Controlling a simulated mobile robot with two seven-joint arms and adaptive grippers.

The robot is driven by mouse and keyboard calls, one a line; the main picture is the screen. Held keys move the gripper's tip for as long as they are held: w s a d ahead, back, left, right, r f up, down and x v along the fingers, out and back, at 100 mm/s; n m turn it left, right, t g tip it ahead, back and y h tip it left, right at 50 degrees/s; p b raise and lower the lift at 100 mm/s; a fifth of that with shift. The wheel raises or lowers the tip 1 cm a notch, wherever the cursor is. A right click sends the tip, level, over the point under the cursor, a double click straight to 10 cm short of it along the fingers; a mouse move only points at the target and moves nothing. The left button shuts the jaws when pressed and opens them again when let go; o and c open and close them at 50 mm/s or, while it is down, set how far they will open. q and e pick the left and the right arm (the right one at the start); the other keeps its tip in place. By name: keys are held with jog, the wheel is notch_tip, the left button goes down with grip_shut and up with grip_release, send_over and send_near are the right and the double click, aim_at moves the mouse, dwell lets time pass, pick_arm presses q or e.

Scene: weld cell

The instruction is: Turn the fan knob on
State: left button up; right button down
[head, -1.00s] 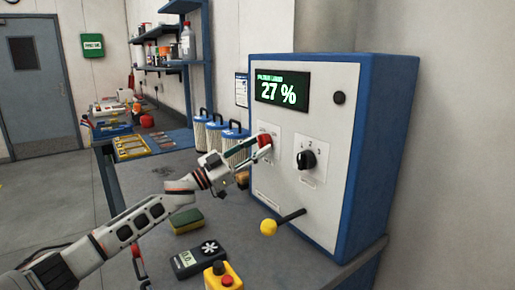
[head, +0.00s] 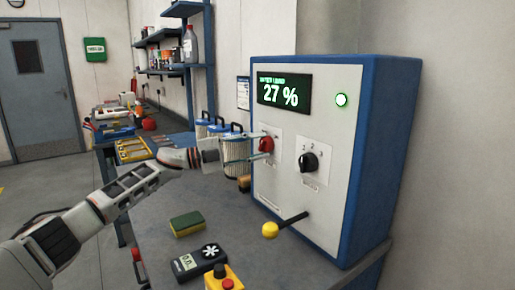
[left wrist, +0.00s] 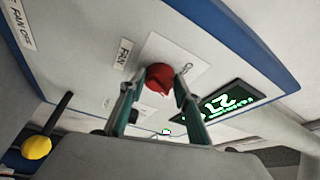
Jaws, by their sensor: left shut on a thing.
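The red fan knob (head: 266,144) is on the white front of a blue-sided cabinet (head: 335,200), below a display reading 27 %. My left gripper (head: 263,148) reaches it from the left and is shut on it. In the left wrist view the red knob (left wrist: 159,77) sits between the two fingertips (left wrist: 156,84), by a FAN label (left wrist: 123,54). A round indicator light (head: 341,100) at the cabinet's upper right is lit green-white. My right gripper is not in view.
A black knob (head: 308,162) is right of the red one. A lever with a yellow ball (head: 270,230) sticks out below. A sponge (head: 187,224), a handheld meter (head: 198,262) and a yellow box with a red button (head: 224,283) are on the bench. Filter canisters (head: 238,150) stand behind the gripper.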

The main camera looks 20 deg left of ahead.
pick_arm(q)
jog(key=shift+r+m+g+y, duration=0.2)
jog(key=shift+m+g+y, duration=0.3)
jog(key=shift+m, duration=1.1)
jog(key=o, duration=1.1)
jog(key=shift+o, duration=0.2)
jog(key=v, duration=1.2)
